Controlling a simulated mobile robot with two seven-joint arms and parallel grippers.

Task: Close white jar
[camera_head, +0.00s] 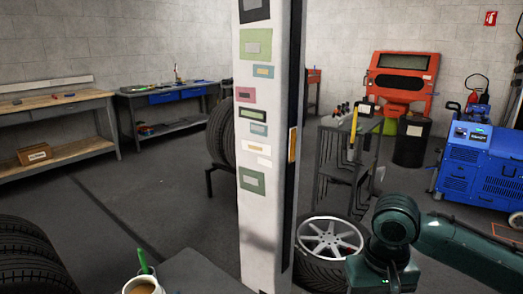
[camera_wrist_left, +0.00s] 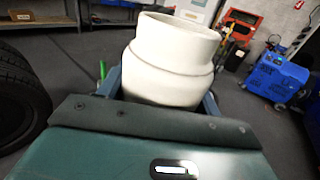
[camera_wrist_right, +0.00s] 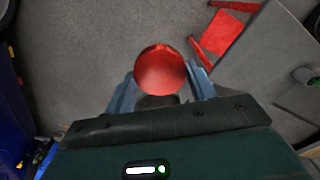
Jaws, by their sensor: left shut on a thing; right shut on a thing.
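A white jar (camera_wrist_left: 172,62) fills the middle of the left wrist view, its wide rim up and slightly tilted. My left gripper (camera_wrist_left: 162,92) is shut on its sides. No lid shows on the jar; its inside is mostly out of sight. A round red lid-like piece (camera_wrist_right: 160,72) sits between the fingers of my right gripper (camera_wrist_right: 162,88), which is shut on it and holds it above the floor. In the head view my right arm (camera_head: 395,228) comes in at the lower right.
A tall white post (camera_head: 262,150) blocks the middle. Tyres (camera_head: 32,255) lie left; a wheel (camera_head: 328,245) and a blue machine (camera_head: 472,165) stand right.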

